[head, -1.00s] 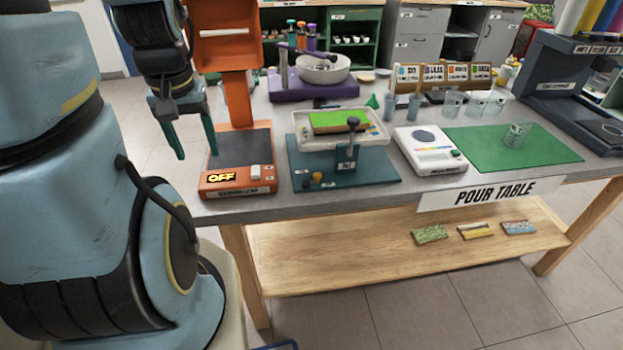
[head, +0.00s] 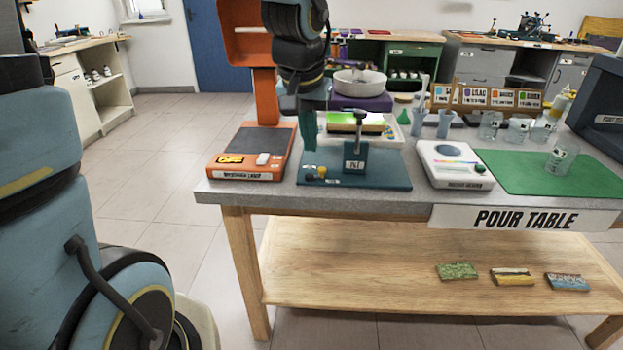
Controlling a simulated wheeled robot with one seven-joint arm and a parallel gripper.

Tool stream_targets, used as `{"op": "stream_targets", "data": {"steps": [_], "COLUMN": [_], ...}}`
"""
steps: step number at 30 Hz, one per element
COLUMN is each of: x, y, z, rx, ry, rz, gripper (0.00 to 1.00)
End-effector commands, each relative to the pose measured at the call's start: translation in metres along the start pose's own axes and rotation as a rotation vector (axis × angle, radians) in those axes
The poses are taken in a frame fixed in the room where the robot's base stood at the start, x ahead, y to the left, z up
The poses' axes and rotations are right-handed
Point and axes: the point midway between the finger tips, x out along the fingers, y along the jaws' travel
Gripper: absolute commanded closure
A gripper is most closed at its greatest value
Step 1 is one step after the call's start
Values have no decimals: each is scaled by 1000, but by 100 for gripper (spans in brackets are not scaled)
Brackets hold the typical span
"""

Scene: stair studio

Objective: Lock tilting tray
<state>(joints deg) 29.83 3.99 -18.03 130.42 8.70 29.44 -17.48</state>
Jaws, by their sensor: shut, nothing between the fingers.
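A teal block (head: 355,160) with an upright post and dark knob (head: 361,115) stands at the tray's front. Small yellow and blue knobs (head: 321,170) are on the base plate's front left.
The orange lamp stand (head: 264,97) rises close left of my gripper, its base (head: 245,172) marked OFF. A white bowl (head: 360,82) stands behind the tray.

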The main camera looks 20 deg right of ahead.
Motion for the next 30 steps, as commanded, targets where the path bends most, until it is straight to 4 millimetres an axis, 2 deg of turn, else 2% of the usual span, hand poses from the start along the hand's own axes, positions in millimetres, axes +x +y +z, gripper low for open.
{"op": "stream_targets", "data": {"steps": [11,17,27,30], "x": [4,33,104,106], "y": [0,0,0,-1], "z": [0,1,2,-15], "rx": [-1,1,2,-1], "ry": [-1,-6,-5,-2], "rz": [0,0,0,0], "gripper": [100,100,100,100]}}
